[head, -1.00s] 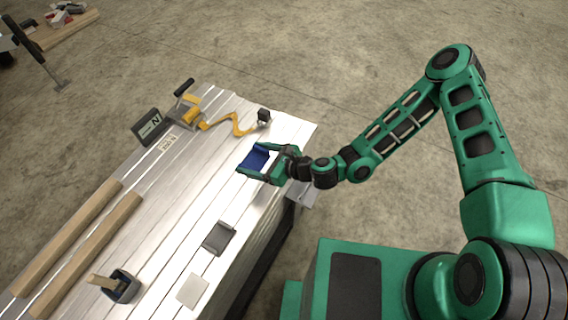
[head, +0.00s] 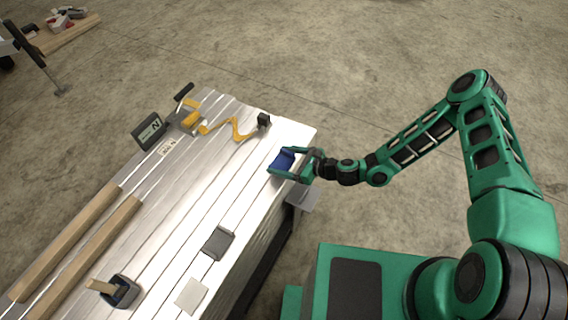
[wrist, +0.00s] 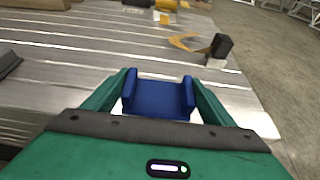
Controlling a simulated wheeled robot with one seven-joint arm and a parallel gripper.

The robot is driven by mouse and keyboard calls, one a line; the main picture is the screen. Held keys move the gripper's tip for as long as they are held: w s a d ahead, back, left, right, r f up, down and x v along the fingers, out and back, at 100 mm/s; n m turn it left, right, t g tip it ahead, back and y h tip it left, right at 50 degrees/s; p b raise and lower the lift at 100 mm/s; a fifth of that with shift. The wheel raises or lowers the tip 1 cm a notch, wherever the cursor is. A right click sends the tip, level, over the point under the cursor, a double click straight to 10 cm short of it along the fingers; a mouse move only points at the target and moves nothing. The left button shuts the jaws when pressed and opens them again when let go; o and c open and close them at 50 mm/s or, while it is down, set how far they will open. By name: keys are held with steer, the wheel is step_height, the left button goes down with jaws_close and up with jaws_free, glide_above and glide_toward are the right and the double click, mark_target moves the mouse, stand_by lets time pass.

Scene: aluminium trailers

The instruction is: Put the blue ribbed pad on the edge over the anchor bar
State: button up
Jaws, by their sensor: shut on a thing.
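The blue pad (head: 284,159) is held between the fingers of my gripper (head: 287,166), over the trailer bed near its right edge. In the wrist view the blue pad (wrist: 158,97) sits between the two green fingers (wrist: 158,95), with a raised lip on each side. Its ribs cannot be made out. Whether it touches the bed I cannot tell. A grey plate (head: 302,198) juts out from the side of the bed, just below my gripper in the head view; it may be the anchor bar, but I cannot tell.
The aluminium bed (head: 190,215) carries a yellow strap (head: 235,130) ending at a dark block (head: 264,120), a ratchet (head: 188,120), a dark sign (head: 149,131), wooden beams (head: 70,240), a grey pad (head: 218,243), a pale square (head: 192,295) and a dark holder (head: 121,291).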

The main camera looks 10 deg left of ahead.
steer(key=shift+f, duration=1.15)
steer(key=shift+f, duration=0.1)
steer(key=o, duration=1.1)
steer(key=v, duration=1.2)
